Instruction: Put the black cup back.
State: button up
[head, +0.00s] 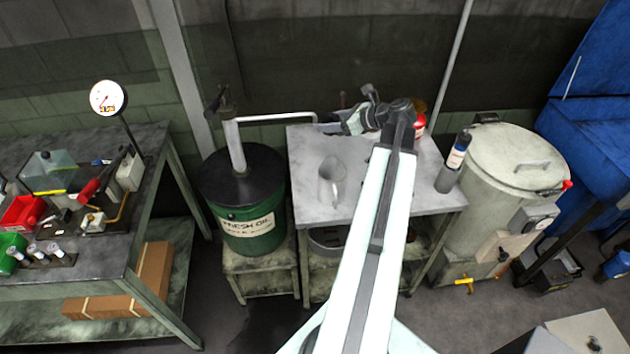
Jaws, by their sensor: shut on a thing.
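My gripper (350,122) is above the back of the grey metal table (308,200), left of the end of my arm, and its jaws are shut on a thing. A small dark shape (370,93) shows at the gripper. It seems to be the black cup, but it is too small and too covered to be sure of its form. I cannot make out how the cup sits between the fingers, or whether it touches the table.
A clear grey jug (330,183) stands on the table's left part. A dark bottle with a white label (456,158) stands at the right edge; a red container (420,124) is at the back. A green oil drum (250,225) stands left, a pale lidded vessel (500,180) right.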

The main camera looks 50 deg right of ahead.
aim_at(315, 164)
jog(key=f+b, duration=0.2)
jog(key=f, duration=0.1)
jog(key=d+f+b, duration=0.1)
jog(key=shift+w+d+f, duration=0.1)
jog(key=shift+w+f, duration=0.1)
jog(key=shift+w, duration=0.15)
jog(key=w+a+f+y+b, duration=0.1)
jog(key=w+a+f+b, duration=0.1)
jog(key=w+a, duration=0.2)
jog(key=shift+n, duration=0.4)
jog(key=f+b, duration=0.6)
jog(key=b, duration=0.1)
jog(key=f+b, duration=0.3)
jog(key=f, duration=0.1)
jog(key=shift+s+d+b, duration=0.15)
jog(key=shift+d+b, duration=0.1)
jog(key=shift+b, duration=0.05)
jog(key=shift+r, duration=0.25)
jog(key=shift+f, duration=0.25)
jog(key=o, duration=1.4)
jog(key=shift+r, duration=0.1)
jog(key=shift+c, duration=0.2)
jog(key=shift+r, duration=0.15)
